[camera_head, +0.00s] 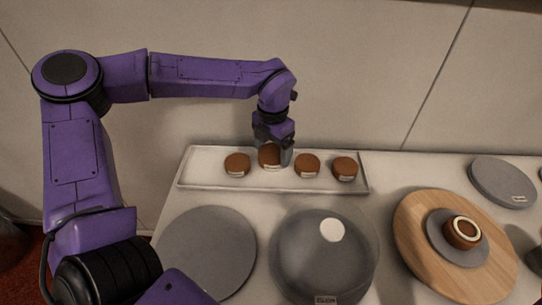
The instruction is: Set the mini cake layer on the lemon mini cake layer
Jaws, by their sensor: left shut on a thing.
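My left gripper (273,152) points down over the white tray and is shut on a brown mini cake layer (268,157), second from the left in the row. The fingers hide part of this layer, and I cannot tell whether it is clear of the tray. On the wooden turntable (412,231), a small brown cake layer (462,232) with a pale ring on top sits on a grey disc (438,237). It may be the lemon mini cake layer, but I can read no label. My left gripper is well to its left and behind it. My right gripper is out of view.
The white tray (210,183) also holds brown layers at left (237,164), middle right (307,166) and right (344,168). A grey round plate (207,250), a large grey round piece (310,265) with a white spot, and another grey disc (502,183) occupy the table.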

